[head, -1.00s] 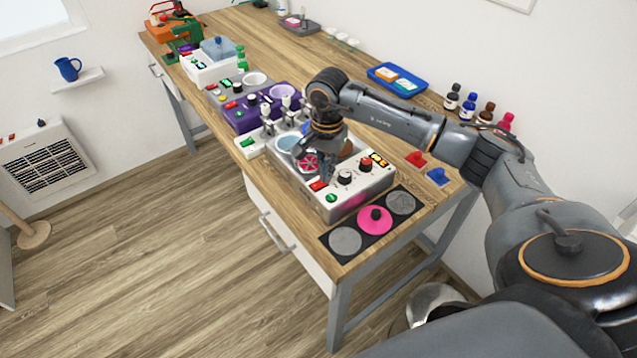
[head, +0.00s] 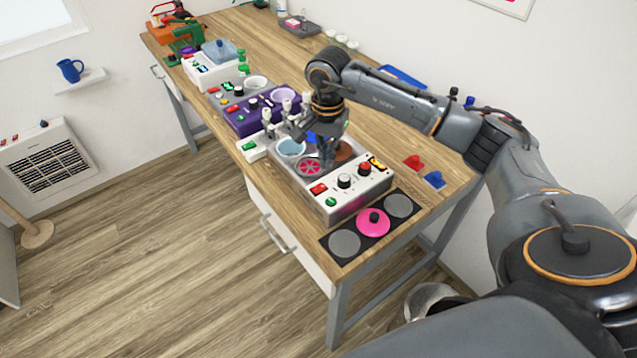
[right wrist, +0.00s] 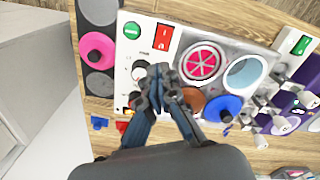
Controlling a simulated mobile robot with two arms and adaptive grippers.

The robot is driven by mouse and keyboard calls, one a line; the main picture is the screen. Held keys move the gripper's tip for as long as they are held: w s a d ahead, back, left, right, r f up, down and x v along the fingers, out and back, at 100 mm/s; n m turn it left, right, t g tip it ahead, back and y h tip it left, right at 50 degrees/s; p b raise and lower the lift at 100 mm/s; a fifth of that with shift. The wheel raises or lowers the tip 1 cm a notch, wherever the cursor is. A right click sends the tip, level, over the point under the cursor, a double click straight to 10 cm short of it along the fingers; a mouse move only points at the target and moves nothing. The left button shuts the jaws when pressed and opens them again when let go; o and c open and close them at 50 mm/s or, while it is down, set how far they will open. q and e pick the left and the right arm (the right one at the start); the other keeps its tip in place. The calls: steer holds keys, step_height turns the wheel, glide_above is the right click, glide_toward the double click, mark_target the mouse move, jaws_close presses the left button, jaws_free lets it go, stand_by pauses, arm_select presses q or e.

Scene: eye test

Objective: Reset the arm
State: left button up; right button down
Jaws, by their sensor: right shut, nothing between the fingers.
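My right gripper (head: 328,163) is shut and empty, pointing down over the white machine (head: 352,205) at the table's front end. The right wrist view shows its closed fingertips (right wrist: 160,72) above the panel, beside a white-faced knob (right wrist: 140,71) and a pink-and-white round disc (right wrist: 202,62). I cannot tell whether the tips touch the machine. My right arm (head: 400,100) reaches in from the right, bent at the wrist. The panel bears a red switch (head: 319,189), a green button (head: 331,202) and a red knob (head: 364,168). My left gripper is not in view.
A black mat (head: 392,227) with a pink knobbed disc (head: 373,222) lies in front. A purple machine (head: 240,123) stands behind. Red (head: 414,162) and blue (head: 434,179) pieces lie right.

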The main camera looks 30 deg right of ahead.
steer(key=shift+r, duration=0.4)
